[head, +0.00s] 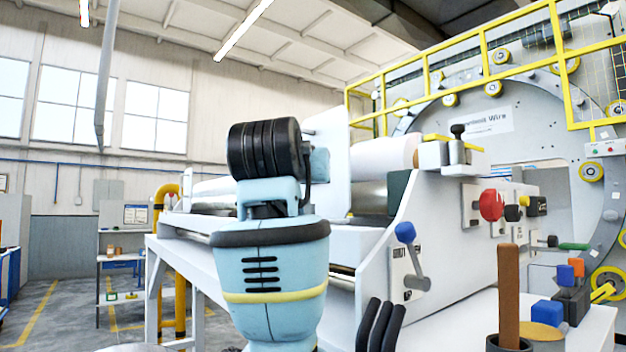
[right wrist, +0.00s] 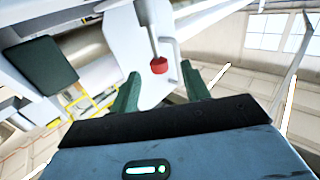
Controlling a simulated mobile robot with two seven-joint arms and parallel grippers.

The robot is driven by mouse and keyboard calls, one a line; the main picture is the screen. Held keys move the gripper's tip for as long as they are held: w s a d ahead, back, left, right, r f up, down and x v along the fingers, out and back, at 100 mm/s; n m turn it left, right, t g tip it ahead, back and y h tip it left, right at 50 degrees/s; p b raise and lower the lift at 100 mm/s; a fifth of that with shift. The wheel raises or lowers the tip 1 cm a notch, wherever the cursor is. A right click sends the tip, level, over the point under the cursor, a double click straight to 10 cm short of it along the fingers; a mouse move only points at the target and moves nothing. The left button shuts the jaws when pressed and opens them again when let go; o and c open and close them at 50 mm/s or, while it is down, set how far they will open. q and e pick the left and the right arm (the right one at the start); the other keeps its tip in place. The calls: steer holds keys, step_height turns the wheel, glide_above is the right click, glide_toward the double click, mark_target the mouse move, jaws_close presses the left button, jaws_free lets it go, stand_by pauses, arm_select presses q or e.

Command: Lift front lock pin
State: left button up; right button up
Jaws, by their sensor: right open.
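In the right wrist view, a pin with a red knob (right wrist: 158,66) on a grey rod stands by a white panel, beside a bent grey handle (right wrist: 174,58). My right gripper (right wrist: 161,88) has its two green fingers spread apart. The red knob shows in the gap between them, a little beyond the fingertips, with no visible contact. In the head view my own arm fills the middle and hides this gripper and the red-knobbed pin. A black-knobbed pin (head: 458,132) stands upright on the white machine there. My left gripper is not in view.
The white machine (head: 440,220) carries a red button (head: 491,204) and a blue-knobbed lever (head: 405,232). A brown wooden handle (head: 508,290) stands upright at the front right. A yellow railing (head: 470,55) runs behind. Floor is open at the left.

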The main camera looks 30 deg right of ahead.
steer(key=shift+r+x, duration=0.2)
steer(key=shift+x, duration=1.55)
steer(key=shift+r+x, duration=0.25)
steer(key=shift+x, duration=1.55)
steer(key=shift+s+d, duration=0.15)
jaws_close()
